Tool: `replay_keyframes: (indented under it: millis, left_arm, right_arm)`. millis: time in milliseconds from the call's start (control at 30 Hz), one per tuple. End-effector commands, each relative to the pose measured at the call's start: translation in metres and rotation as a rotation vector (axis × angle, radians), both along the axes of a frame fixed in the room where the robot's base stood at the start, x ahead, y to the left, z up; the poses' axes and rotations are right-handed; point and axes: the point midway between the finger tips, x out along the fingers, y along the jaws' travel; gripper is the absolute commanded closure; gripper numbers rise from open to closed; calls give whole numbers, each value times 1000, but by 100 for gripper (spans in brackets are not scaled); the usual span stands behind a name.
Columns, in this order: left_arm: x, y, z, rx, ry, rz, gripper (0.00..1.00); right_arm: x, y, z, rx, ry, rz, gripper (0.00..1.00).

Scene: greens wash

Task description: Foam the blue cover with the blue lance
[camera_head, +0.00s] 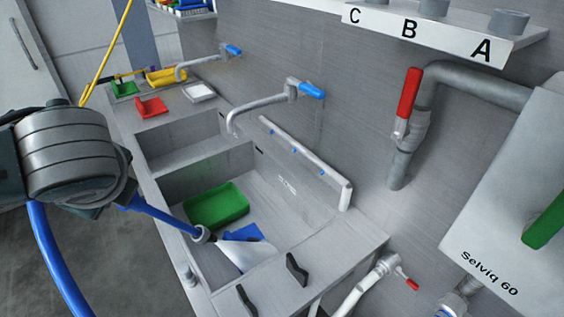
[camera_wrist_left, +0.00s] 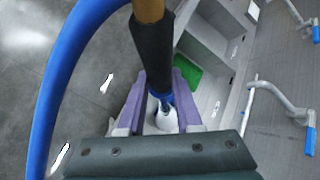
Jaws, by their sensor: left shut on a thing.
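My left arm comes in from the left in the head view, its fingers hidden behind the wrist. In the left wrist view my left gripper (camera_wrist_left: 159,98) is shut on the dark grip of the blue lance (camera_wrist_left: 151,50). The lance (camera_head: 160,211) points down into the near basin, and a white fan of spray (camera_head: 243,254) leaves its nozzle. The blue cover (camera_head: 247,232) lies on the basin floor beside the green tray (camera_head: 217,205). The spray overlaps the cover in the picture and hides part of it. My right gripper is not in view.
A blue hose (camera_head: 52,262) hangs from the lance. A tap (camera_head: 262,105) reaches over the basins. Red (camera_head: 151,107), yellow (camera_head: 167,76) and white (camera_head: 199,92) items sit on the far counter. Two black handles (camera_head: 297,269) stand at the near edge.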

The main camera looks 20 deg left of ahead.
Motion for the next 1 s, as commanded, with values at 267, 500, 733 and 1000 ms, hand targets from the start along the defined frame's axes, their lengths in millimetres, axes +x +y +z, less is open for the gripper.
replay_keyframes:
  millis: [267, 500, 733, 1000]
  left_arm:
    - [4, -4, 1, 0, -1, 1, 100]
    - [5, -3, 0, 1, -1, 1, 100]
    - [12, 4, 0, 2, -2, 0, 100]
    - [22, 16, 0, 2, -2, 0, 100]
  right_arm:
    - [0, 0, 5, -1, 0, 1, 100]
    - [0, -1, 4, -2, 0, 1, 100]
    - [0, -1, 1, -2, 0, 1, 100]
    - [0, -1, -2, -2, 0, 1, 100]
